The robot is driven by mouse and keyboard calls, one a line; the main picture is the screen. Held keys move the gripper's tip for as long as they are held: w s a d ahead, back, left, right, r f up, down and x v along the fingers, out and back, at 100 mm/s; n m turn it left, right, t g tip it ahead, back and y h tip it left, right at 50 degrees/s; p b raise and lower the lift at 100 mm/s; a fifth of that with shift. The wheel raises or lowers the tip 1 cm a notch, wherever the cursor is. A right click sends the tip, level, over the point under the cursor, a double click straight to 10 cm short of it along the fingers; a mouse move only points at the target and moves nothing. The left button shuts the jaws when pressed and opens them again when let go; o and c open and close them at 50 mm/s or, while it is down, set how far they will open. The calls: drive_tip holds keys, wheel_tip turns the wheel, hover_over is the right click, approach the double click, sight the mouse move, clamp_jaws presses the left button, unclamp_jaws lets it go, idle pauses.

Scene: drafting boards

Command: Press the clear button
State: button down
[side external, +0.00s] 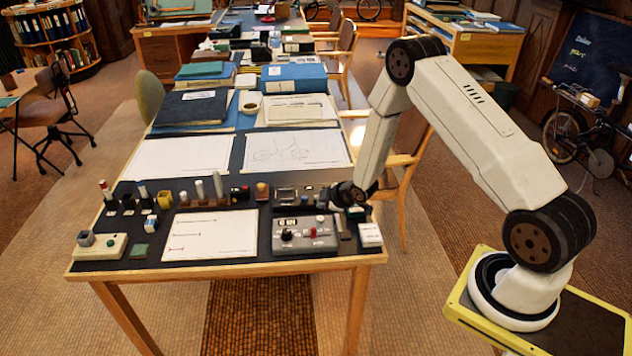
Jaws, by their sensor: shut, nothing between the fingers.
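A grey control box (305,241) sits near the front right of the drafting table. It has a small display (287,223), a black knob (287,235), a red button (312,232) and a pale button (320,218). No label naming a clear button is legible, so I cannot tell which one it is. My gripper (343,199) is dark and shut, with nothing in it. It hangs just behind and to the right of the grey box, among small dark items. Its fingertips are small in this view, and I see no contact with the box's buttons.
A cream box (100,246) with small controls sits at the front left. A white drawing sheet (209,236) lies between the boxes. Upright markers and small blocks stand in a row behind. A white block (370,235) sits at the right edge. Books are stacked farther back.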

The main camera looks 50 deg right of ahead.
sight(322, 219)
drive_tip(key=shift+r, duration=1.4)
drive_tip(key=shift+a+r, duration=0.1)
drive_tip(key=shift+a+r, duration=0.1)
drive_tip(key=shift+r, duration=0.1)
drive_tip(key=s+a+r+m+g, duration=0.3)
drive_tip(key=s+a+r, duration=0.4)
drive_tip(key=s, duration=0.3)
drive_tip(key=s+a+r+m+g, duration=0.3)
drive_tip(key=s+a+r+m, duration=0.2)
drive_tip(key=s+a+r, duration=0.2)
drive_tip(key=s+r, duration=0.2)
drive_tip(key=s, duration=0.1)
drive_tip(key=shift+s+a+g, duration=0.15)
drive_tip(key=shift+s+g, duration=0.1)
drive_tip(key=shift+g, duration=0.05)
